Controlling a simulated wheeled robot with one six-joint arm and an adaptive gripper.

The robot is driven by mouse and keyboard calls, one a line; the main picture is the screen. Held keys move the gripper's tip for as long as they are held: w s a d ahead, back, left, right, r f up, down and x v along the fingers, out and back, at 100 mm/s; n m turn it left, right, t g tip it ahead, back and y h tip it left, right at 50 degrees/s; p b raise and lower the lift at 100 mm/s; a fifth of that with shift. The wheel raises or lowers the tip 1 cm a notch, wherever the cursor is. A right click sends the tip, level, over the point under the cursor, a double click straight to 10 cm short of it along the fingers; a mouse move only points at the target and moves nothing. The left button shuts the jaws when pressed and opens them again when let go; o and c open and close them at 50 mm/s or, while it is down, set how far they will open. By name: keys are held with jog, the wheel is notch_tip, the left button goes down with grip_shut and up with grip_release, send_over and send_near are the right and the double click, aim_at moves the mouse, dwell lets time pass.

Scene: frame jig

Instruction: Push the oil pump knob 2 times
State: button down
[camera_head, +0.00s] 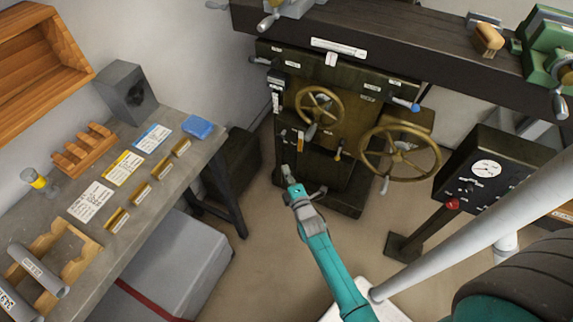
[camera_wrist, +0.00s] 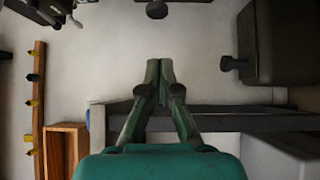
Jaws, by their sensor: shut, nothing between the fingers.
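The brown machine front (camera_head: 345,135) shows in the head view with several small knobs and levers. Their labels are too small to read, so I cannot tell for sure which is the oil pump knob. My gripper (camera_head: 289,172) is in front of the lower left part of this machine front; the gap between them is unclear. In the wrist view my gripper (camera_wrist: 160,66) is shut, fingertips together, with nothing between them. A dark round knob (camera_wrist: 230,63) sticks out from a dark body at the right of that view, apart from the fingers. Another dark knob (camera_wrist: 157,9) is at the top.
Two brass handwheels, one smaller (camera_head: 319,93) and one larger (camera_head: 371,153), sit on the machine front. A gauge box (camera_head: 486,172) stands at right. A workbench (camera_head: 150,215) with cards and wooden racks is at left.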

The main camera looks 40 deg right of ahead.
jog(key=shift+s+a+r+y, duration=0.3)
jog(key=shift+s+a+r, duration=0.2)
jog(key=shift+s+a, duration=0.1)
jog(key=shift+w, duration=0.15)
send_near(277, 138)
jog(key=w+a, duration=0.1)
jog(key=w, duration=0.3)
jog(key=shift+w+d, duration=0.4)
jog(key=shift+d, duration=0.4)
jog(key=shift+w+d, duration=0.4)
jog(key=shift+d, duration=0.45)
